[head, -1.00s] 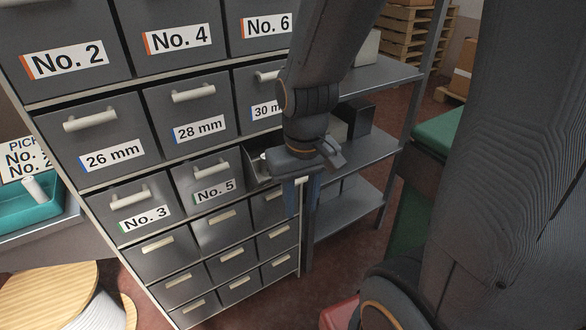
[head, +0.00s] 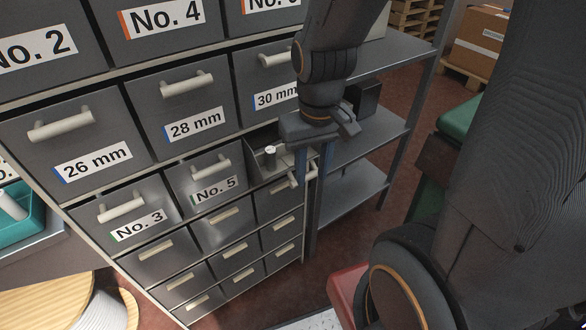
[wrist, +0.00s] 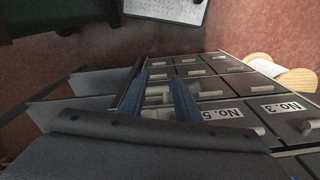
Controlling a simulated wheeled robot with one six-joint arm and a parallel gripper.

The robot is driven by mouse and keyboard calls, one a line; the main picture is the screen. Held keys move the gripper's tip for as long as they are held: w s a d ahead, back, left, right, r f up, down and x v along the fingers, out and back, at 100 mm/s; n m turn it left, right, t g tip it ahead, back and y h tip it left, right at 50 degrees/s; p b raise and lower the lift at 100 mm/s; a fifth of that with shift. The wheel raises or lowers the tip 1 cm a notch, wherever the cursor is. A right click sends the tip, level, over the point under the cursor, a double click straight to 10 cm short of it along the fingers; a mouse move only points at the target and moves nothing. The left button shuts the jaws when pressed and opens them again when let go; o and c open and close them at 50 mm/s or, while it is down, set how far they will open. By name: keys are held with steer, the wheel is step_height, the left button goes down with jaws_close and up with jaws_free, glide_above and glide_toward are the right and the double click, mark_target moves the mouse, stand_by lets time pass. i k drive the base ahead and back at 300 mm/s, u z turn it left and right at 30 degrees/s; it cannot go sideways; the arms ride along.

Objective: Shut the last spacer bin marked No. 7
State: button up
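An open bin (head: 256,172) sticks out of the cabinet (head: 155,195), to the right of the shut bin marked No. 5 (head: 207,182). Its front is turned away and partly behind my gripper, so I cannot read its label. A small pale cylinder (head: 270,154) stands inside it. My gripper (head: 313,178) points down at the open bin's front end, its two blue fingers apart. In the wrist view the fingers (wrist: 157,95) are also apart, with pale items showing between them. I cannot tell whether a finger touches the bin.
Bins No. 3 (head: 128,215) and 28 mm (head: 186,105) are shut, as are the unmarked bins below. A grey shelf rack (head: 372,135) stands close on the right. A teal tray (head: 22,222) is at the left. Red floor (head: 300,285) is clear below.

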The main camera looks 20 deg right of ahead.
mark_target(258, 173)
steer(key=k, duration=1)
steer(key=u, duration=1.4)
steer(key=i, duration=0.85)
steer(key=z, duration=2.1)
